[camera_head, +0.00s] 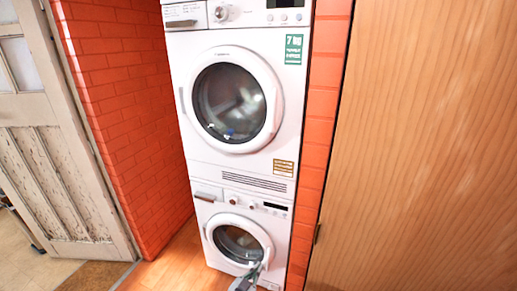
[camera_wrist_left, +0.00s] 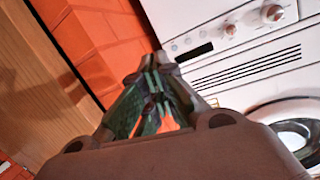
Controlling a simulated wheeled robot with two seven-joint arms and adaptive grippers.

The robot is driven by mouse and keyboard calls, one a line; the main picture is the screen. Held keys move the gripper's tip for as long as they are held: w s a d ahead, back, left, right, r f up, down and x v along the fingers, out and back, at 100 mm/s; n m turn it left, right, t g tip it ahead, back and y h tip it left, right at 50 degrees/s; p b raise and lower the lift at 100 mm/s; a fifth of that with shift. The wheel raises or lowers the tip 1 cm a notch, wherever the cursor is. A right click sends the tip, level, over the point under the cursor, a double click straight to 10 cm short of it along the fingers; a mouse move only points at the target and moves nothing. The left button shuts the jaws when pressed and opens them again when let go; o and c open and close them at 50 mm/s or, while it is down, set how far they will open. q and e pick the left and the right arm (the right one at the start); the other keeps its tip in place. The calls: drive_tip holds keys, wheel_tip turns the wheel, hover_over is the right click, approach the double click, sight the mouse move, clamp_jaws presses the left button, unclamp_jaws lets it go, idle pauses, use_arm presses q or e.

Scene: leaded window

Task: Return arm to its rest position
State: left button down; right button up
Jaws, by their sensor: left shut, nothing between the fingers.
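My left gripper (camera_head: 246,279) shows at the bottom of the head view, in front of the lower washing machine (camera_head: 237,238). It is shut and empty. In the left wrist view its fingers (camera_wrist_left: 160,66) meet at the tips, with an orange surface showing through the gap between the linkages. The lower machine's control panel and part of its round door also show in the wrist view, to the right of the fingers. My right gripper is in neither view.
A second white machine (camera_head: 232,95) is stacked on the lower one; both round doors look closed. An orange brick wall (camera_head: 125,110) stands left, with a worn white door (camera_head: 60,150) beyond it. A wooden panel (camera_head: 425,150) stands close on the right. Wooden floor (camera_head: 168,270) lies clear at lower left.

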use_arm(q)
drive_tip(key=s+a+f+n+g+y, duration=0.1)
drive_tip(key=s+a+f+g+y, duration=0.1)
drive_tip(key=s+a+f, duration=0.6)
drive_tip(key=s+a+f+n+g+y, duration=0.1)
drive_tip(key=s+a+f+g+y, duration=0.3)
drive_tip(key=f, duration=0.9)
drive_tip(key=s+a+f+n+g, duration=0.1)
drive_tip(key=s+a+f, duration=0.3)
drive_tip(key=a+f, duration=0.45)
drive_tip(key=s+a+f+g+y+b, duration=0.1)
drive_tip(key=s+f, duration=0.4)
drive_tip(key=s, duration=0.5)
drive_tip(key=s+a+f+n+g+b, duration=0.1)
drive_tip(key=s+a+f+g+b, duration=0.1)
drive_tip(key=s+a+f, duration=0.4)
drive_tip(key=s+a+f+n+g+y+b, duration=0.1)
drive_tip(key=s+a+f, duration=0.3)
drive_tip(key=s, duration=1.1)
wheel_tip(320, 180, down, 2)
drive_tip(key=shift+s+a+f+g+y, duration=0.15)
drive_tip(key=shift+s+a+g+y, duration=0.2)
drive_tip(key=shift+g, duration=0.45)
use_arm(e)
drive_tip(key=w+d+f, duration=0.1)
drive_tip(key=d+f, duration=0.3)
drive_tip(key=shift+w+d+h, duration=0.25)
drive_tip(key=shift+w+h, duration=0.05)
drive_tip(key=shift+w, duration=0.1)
